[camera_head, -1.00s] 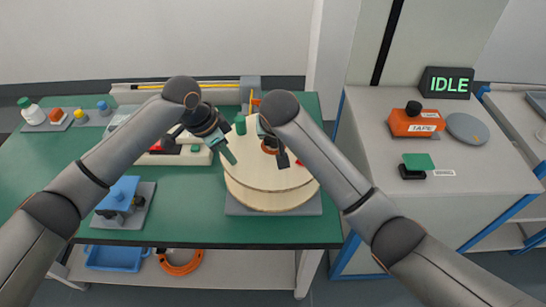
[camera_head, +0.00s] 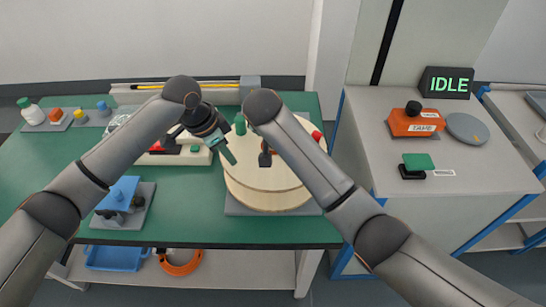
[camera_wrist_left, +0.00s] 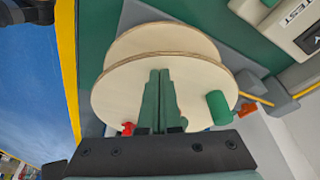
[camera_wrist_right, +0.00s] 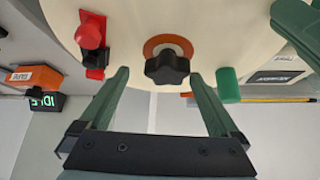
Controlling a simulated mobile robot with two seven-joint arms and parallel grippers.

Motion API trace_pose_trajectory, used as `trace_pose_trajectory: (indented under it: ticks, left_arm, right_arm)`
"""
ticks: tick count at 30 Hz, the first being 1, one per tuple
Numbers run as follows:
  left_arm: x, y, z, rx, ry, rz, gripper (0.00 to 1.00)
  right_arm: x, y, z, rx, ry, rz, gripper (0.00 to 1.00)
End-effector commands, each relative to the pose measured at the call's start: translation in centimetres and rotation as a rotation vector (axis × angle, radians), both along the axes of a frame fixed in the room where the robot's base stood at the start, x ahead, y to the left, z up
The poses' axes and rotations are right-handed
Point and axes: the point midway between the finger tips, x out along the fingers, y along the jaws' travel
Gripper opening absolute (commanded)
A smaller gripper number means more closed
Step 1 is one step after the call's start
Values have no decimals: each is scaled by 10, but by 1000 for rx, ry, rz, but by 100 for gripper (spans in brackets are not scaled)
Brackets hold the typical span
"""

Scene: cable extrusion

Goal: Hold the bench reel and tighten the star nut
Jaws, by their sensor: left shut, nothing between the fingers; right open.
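The bench reel (camera_head: 262,190) is a pale wooden drum on a grey base plate at the table's front edge. My left gripper (camera_head: 231,158) is shut and empty by the reel's left rim. In the left wrist view its closed fingers (camera_wrist_left: 158,72) overlap the pale flange (camera_wrist_left: 112,95); contact is unclear. The black star nut (camera_wrist_right: 167,65) sits on an orange ring at the reel's centre. My right gripper (camera_wrist_right: 158,72) is open, its fingers to either side of the nut and apart from it in the picture. My right arm hides much of that gripper in the head view.
A green peg (camera_wrist_right: 228,85) and a red knob (camera_wrist_right: 90,32) stand on the reel face, flanking the nut. A blue-topped fixture (camera_head: 122,195) is left on the table. A side cabinet holds an orange tape block (camera_head: 416,124) and an IDLE display (camera_head: 447,83).

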Motion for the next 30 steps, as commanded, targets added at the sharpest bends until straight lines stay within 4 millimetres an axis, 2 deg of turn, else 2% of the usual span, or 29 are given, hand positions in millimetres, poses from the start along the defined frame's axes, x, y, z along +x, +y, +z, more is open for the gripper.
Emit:
trace_pose_trajectory:
  ticks: [1, 5, 30]
  left_arm:
    - [-5, 1, -10, 9, 18, -1, 0]
    - [-4, 1, -10, 9, 18, -1, 0]
    - [-4, 1, -10, 9, 18, 0, 0]
  right_arm:
    - [0, 0, -1, 1, 0, 12, 98]
    - [0, -1, -1, 1, -2, 126, 98]
    - [1, 0, 0, 0, 0, 1138, 98]
